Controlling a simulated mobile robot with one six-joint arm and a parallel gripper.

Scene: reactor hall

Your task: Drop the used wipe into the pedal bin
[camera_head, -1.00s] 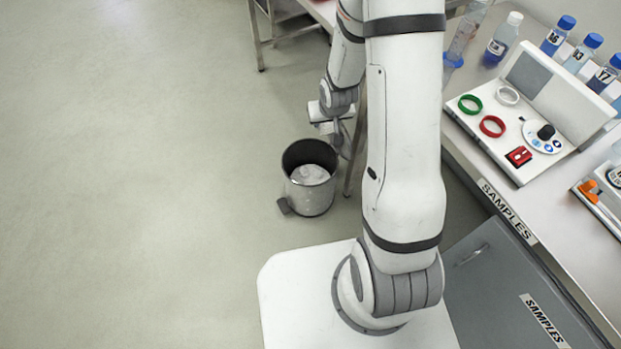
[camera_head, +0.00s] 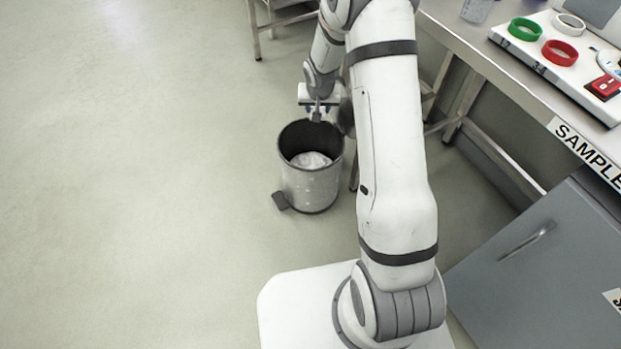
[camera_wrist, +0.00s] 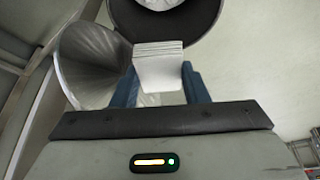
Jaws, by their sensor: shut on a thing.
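The pedal bin (camera_head: 310,188) is a grey metal cylinder standing upright on the floor, its dark mouth open and whitish contents inside. Its pedal (camera_head: 281,201) points to the lower left. My gripper (camera_head: 317,112) is at the far rim of the bin in the head view. In the wrist view my gripper (camera_wrist: 160,82) has blue fingers shut on the used wipe (camera_wrist: 158,64), a white folded pad. I cannot tell the wipe's height above the rim.
A bench (camera_head: 484,62) with a grey cabinet (camera_head: 535,265) beneath it stands on the right. Green (camera_head: 525,29), red (camera_head: 560,53) and white rings lie on a white board there. Bench legs stand behind the bin. The floor (camera_head: 130,190) on the left is clear.

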